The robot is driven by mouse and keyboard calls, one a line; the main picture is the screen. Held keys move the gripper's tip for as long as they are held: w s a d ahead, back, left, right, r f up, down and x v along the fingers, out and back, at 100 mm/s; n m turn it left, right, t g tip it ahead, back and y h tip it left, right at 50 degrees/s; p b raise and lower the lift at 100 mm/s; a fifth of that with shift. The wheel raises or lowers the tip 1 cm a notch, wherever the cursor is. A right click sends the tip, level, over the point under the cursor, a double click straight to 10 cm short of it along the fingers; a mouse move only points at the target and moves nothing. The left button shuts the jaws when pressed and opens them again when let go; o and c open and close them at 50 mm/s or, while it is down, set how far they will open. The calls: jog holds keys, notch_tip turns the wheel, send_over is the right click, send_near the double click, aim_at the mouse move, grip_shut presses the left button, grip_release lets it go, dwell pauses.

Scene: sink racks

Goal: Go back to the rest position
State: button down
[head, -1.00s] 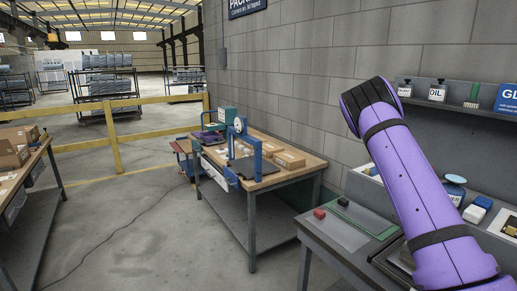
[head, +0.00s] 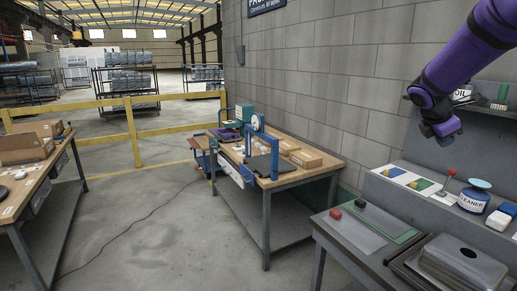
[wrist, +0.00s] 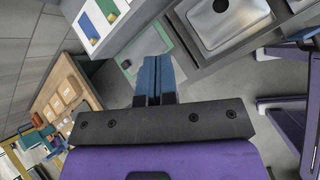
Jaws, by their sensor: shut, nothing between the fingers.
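My gripper (head: 447,138) hangs from my purple arm at the upper right of the head view, in front of the block wall. It points down, above the counter and apart from it. In the wrist view, the two blue fingers of my gripper (wrist: 157,78) lie side by side, shut, with nothing seen between them.
Open floor (head: 150,220) lies left.

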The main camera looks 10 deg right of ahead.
jog(key=s+a+r+m+t+y, duration=0.1)
jog(key=s+a+m+t+y, duration=0.2)
jog(key=s+a+m+y, duration=0.5)
jog(key=s+a+m, duration=0.8)
jog(key=s+a, duration=1)
jog(key=s, duration=0.2)
jog(key=shift+a, duration=0.3)
